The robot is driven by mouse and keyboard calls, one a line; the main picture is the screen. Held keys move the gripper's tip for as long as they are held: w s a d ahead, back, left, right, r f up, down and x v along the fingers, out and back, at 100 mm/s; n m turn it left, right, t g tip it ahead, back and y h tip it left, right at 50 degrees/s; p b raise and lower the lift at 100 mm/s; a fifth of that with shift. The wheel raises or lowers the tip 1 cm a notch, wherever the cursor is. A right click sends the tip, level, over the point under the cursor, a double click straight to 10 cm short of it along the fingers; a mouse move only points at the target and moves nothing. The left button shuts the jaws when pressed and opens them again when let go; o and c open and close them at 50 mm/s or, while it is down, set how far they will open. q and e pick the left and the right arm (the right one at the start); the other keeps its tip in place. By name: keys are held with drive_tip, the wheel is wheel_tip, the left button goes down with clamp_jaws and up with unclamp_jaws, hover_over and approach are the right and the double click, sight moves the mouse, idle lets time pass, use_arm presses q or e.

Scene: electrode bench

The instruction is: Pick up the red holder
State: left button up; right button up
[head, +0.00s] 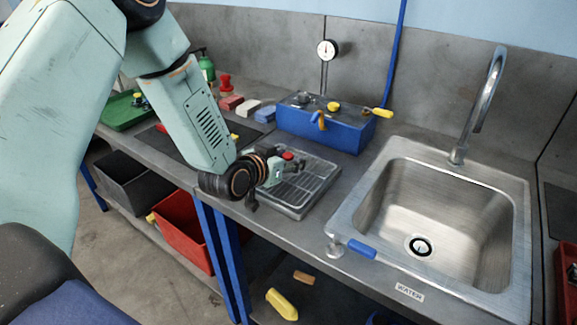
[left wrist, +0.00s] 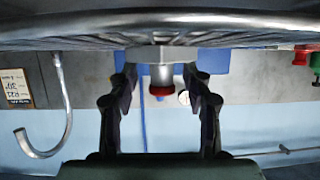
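A small grey piece with a red top, which I take for the red holder (head: 288,155), stands on the ribbed metal tray (head: 305,203) left of the sink. My left gripper (head: 283,163) is low over the tray, reaching to it and partly hiding it. In the left wrist view, which is upside down, the red holder (left wrist: 161,89) sits between the two spread fingers of the left gripper (left wrist: 161,98). A gap shows on each side of it. My right gripper is not in view.
A blue box (head: 325,125) with yellow knobs stands behind the tray. The sink (head: 445,215) and its tap (head: 485,100) are to the right. Another red item (head: 225,83) and a green bottle (head: 207,68) stand at the back left. Red (head: 183,230) and black bins are below the bench.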

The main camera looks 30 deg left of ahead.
use_arm(q)
drive_tip(key=shift+a, duration=0.25)
drive_tip(key=c, duration=0.3)
drive_tip(key=shift+w+d+f, duration=0.1)
drive_tip(key=shift+d, duration=0.2)
drive_tip(key=c, duration=0.4)
clamp_jaws()
drive_tip(key=shift+a, duration=0.2)
drive_tip(key=shift+d, duration=0.1)
